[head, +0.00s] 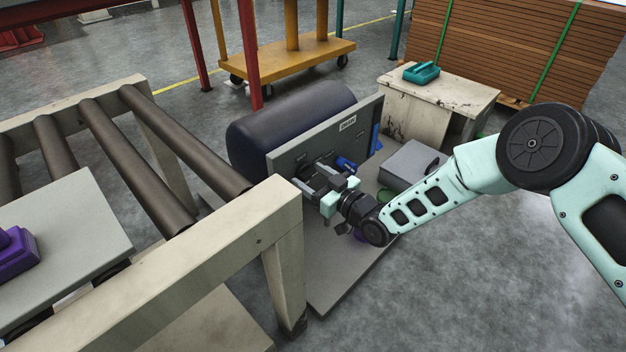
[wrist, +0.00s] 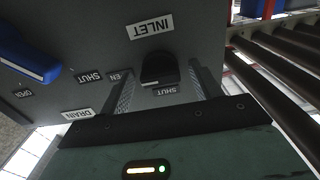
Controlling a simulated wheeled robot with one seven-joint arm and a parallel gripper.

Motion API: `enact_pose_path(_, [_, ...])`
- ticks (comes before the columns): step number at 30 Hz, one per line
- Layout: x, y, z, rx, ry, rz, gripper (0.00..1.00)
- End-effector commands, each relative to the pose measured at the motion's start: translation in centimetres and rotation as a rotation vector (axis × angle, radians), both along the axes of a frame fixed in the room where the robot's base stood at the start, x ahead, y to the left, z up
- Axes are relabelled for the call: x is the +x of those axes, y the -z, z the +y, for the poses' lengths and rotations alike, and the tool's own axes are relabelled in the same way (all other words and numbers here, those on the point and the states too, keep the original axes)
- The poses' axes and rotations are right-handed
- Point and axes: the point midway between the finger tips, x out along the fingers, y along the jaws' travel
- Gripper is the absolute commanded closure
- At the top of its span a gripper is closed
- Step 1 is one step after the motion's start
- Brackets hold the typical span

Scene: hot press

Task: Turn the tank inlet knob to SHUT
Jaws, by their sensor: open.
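The tank (head: 285,120) is a dark cylinder lying behind a grey upright panel (head: 290,155). In the wrist view, which shows the labels upside down, the black inlet knob (wrist: 158,67) sits on the panel below the INLET label (wrist: 150,27). A SHUT label (wrist: 160,91) is just below the knob, and a partly hidden label ending in EN (wrist: 122,76) is to its left. I cannot tell clearly where the knob points. My gripper (wrist: 162,80) is open, with one finger on each side of the knob; contact is not clear. My gripper (head: 318,178) hides the knob in the head view.
A blue handle (wrist: 27,53) is left of the knob in the wrist view, near labels DRAIN (wrist: 77,115), SHUT and OPEN. A roller conveyor (head: 235,235) stands close on the left in the head view. A grey box (head: 410,163) lies right of the panel.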

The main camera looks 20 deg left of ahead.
Motion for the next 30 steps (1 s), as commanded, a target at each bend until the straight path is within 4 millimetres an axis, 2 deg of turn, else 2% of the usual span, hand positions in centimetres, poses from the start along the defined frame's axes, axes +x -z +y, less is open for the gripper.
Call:
enact_pose_path(4, [-0.02,-0.03,0.0,0.0,0.0,0.0,0.36])
enact_pose_path(5, [-0.01,-0.02,-0.01,0.0,0.0,0.0,0.39])
enact_pose_path(9, [-0.03,-0.01,-0.02,0.0,0.0,0.0,0.78])
enact_pose_path(10, [-0.03,-0.01,-0.02,0.0,0.0,0.0,0.81])
enact_pose_path(20, [-0.05,0.0,-0.03,-0.014,-0.001,-0.031,0.81])
enact_pose_path(30, [-0.12,-0.03,0.03,-0.095,-0.003,-0.227,0.81])
